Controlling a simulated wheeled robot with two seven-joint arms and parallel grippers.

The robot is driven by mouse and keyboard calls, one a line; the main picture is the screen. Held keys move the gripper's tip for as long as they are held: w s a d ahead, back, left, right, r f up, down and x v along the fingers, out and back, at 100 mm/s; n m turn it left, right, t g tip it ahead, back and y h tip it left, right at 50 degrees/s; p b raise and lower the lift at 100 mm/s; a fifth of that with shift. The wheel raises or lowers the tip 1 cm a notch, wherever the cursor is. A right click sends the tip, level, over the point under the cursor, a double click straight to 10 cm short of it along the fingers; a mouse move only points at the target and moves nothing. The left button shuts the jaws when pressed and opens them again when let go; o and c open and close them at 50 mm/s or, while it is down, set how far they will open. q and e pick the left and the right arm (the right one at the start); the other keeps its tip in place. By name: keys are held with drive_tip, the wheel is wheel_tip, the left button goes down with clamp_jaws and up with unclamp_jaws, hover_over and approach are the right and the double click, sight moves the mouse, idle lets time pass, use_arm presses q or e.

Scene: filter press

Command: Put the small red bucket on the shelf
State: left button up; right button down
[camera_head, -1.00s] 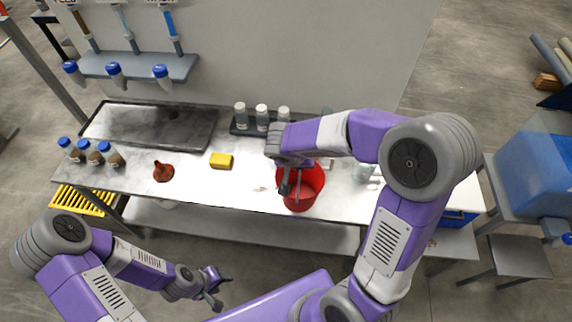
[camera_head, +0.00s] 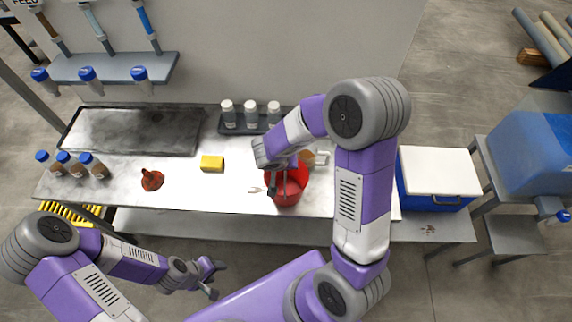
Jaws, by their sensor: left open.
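The small red bucket (camera_head: 292,192) stands at the front right of the white worktop, partly covered by my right gripper. My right gripper (camera_head: 277,188) reaches down over the bucket's left side, its fingers near the rim; whether they grip it is unclear. My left gripper (camera_head: 214,278) is open and empty, low in front of the table. A grey wall shelf (camera_head: 110,67) with tubes and blue-capped bottles is at the back left. A pale lower shelf (camera_head: 200,223) runs under the worktop.
A yellow sponge (camera_head: 212,163), a red-brown funnel (camera_head: 152,180) and blue-capped brown bottles (camera_head: 90,166) are on the worktop. White-capped bottles (camera_head: 251,113) stand in a dark rack behind. A blue cooler (camera_head: 436,203) with a white lid is at right.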

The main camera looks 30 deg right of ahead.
drive_tip(key=shift+w+f, duration=0.1)
drive_tip(key=shift+f, duration=0.1)
drive_tip(key=shift+b, duration=0.3)
drive_tip(key=c, duration=1)
unclamp_jaws()
